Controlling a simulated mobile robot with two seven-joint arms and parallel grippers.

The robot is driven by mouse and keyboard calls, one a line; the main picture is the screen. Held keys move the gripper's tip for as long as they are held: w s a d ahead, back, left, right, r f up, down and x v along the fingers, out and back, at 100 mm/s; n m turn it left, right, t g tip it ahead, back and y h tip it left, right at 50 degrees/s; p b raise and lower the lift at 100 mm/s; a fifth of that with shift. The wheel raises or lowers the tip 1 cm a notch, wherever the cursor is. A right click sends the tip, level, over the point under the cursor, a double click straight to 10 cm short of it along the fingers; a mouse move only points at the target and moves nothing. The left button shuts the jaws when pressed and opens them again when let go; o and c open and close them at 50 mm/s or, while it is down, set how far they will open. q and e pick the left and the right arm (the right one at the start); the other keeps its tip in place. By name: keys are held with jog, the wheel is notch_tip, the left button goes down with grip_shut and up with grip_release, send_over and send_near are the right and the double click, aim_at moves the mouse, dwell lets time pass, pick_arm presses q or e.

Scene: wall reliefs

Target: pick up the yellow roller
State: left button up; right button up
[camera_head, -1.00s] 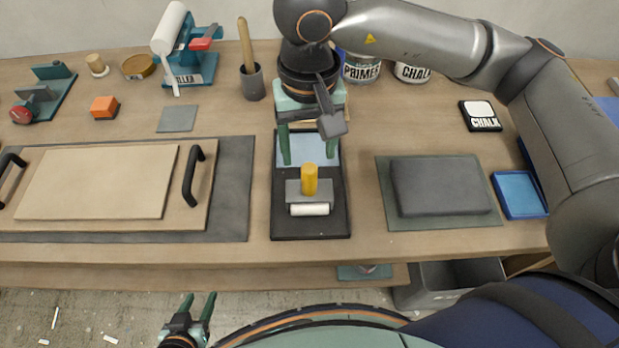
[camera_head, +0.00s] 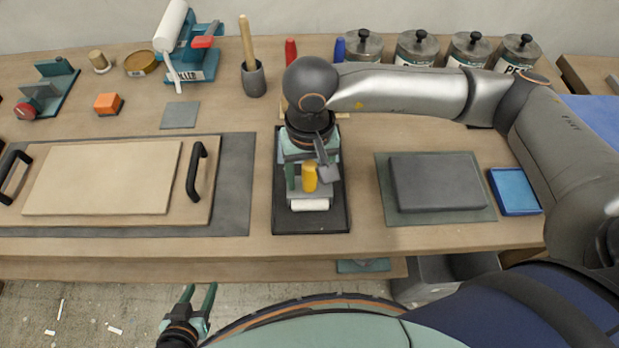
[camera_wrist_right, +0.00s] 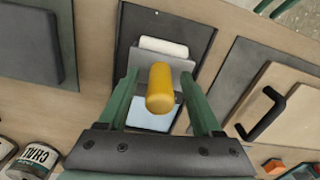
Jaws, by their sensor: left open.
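The yellow roller (camera_head: 310,180) shows its upright yellow handle above a grey block with a white cylinder at the front, on a black tray (camera_head: 339,212). It also shows in the right wrist view (camera_wrist_right: 160,84). My right gripper (camera_head: 305,182) is lowered over it from behind. In the right wrist view its green fingers (camera_wrist_right: 162,100) stand on either side of the yellow handle, with visible gaps, open and not closed on it. My left gripper (camera_head: 199,297) is open and empty, low in front of the table.
A board with black handles (camera_head: 100,180) lies left of the tray. A dark grey slab (camera_head: 437,183) on a mat and a blue tray (camera_head: 515,190) are to the right. A cup with a wooden-handled tool (camera_head: 254,80) and several jars stand behind.

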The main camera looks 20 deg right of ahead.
grip_shut()
dwell(0.3)
jog(key=shift+r, duration=0.15)
dwell(0.3)
jog(key=shift+w+r, duration=0.1)
jog(key=shift+r, duration=0.55)
jog(key=s+a+r+b, duration=0.3)
jog(key=s+a+r, duration=0.3)
jog(key=s+r, duration=0.5)
jog(key=shift+s+a+r, duration=0.25)
jog(key=shift+s+a, duration=0.15)
jog(key=shift+s, duration=0.3)
